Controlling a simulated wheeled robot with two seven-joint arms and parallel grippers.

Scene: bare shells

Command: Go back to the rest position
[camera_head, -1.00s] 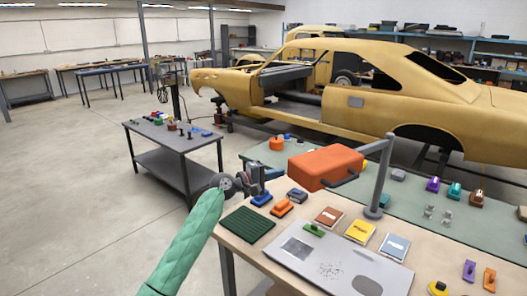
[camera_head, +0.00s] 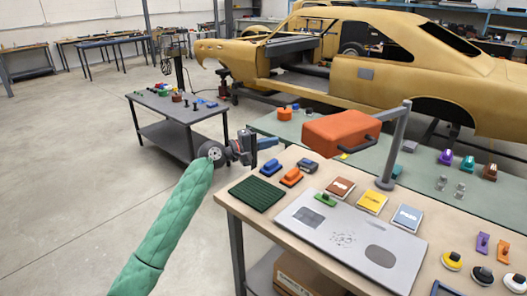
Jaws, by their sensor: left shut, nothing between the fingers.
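My left arm, in a green sleeve, comes in from the bottom left of the head view. My left gripper (camera_head: 254,147) is shut and empty, in the air near the left back corner of the workbench. It is above and left of the blue block (camera_head: 270,167) and the orange block (camera_head: 291,177), apart from both. My right gripper is out of the picture.
The workbench (camera_head: 265,227) carries a dark green mat (camera_head: 257,193), a grey panel (camera_head: 352,235), sanding blocks and boxes. A grey side table (camera_head: 182,119) is at left; open floor lies left.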

